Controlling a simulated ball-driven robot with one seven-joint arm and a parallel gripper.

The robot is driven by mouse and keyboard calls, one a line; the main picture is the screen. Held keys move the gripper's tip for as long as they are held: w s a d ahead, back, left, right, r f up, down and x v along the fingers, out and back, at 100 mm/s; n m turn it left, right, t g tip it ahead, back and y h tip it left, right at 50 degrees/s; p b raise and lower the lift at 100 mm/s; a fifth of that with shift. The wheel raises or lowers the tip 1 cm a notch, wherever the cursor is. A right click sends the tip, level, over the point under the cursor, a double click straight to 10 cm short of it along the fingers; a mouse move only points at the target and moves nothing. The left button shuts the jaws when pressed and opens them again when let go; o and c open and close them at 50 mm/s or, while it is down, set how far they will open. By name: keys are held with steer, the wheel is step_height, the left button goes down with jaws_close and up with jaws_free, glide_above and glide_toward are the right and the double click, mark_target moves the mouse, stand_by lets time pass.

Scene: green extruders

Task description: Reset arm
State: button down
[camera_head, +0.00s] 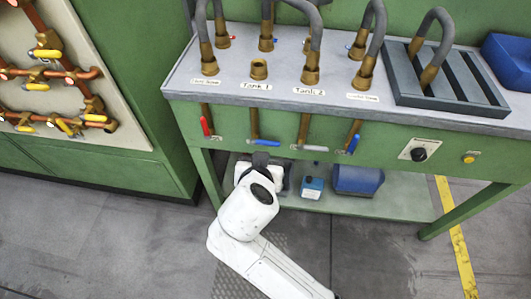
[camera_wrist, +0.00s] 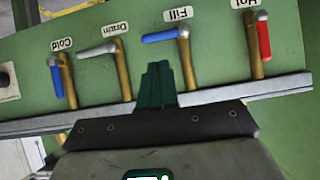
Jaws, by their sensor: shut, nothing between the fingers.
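My gripper (camera_head: 260,160) is in front of the green bench's front panel, just below the blue "Fill" valve handle (camera_head: 264,142). In the wrist view my gripper (camera_wrist: 158,82) has its dark fingers together and empty, beside the brass stem of the blue handle (camera_wrist: 160,37). I cannot tell whether they touch it. My white arm reaches up from the bottom of the head view. The red "Hot" handle (camera_wrist: 264,41), the grey "Drain" handle (camera_wrist: 97,50) and the blue "Cold" handle (camera_wrist: 56,76) are on the same panel.
The bench top (camera_head: 233,82) carries hoses in brass fittings and a dark slotted rack (camera_head: 400,85). A blue bin (camera_head: 357,180) and a small blue box (camera_head: 312,187) are on the lower shelf. A green cabinet with pipes stands left. Floor (camera_head: 90,235) is clear at lower left.

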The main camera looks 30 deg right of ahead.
steer(key=v, duration=0.3)
steer(key=shift+s+a+r, duration=0.15)
steer(key=shift+s+a, duration=0.05)
steer(key=shift+s, duration=0.05)
steer(key=s+d+f+n+g+y, duration=0.2)
steer(key=s+d+f+g, duration=0.2)
steer(key=s+d+f, duration=0.4)
steer(key=s+d+f+n+g+y, duration=0.1)
steer(key=s+f+n+g+y, duration=0.1)
steer(key=s, duration=0.5)
steer(key=s+d+f+n+g+y+p, duration=0.1)
steer(key=s+d+f+n+g+y, duration=0.1)
steer(key=s, duration=0.6)
steer(key=shift+s+f+n, duration=0.35)
steer(key=shift+n, duration=0.15)
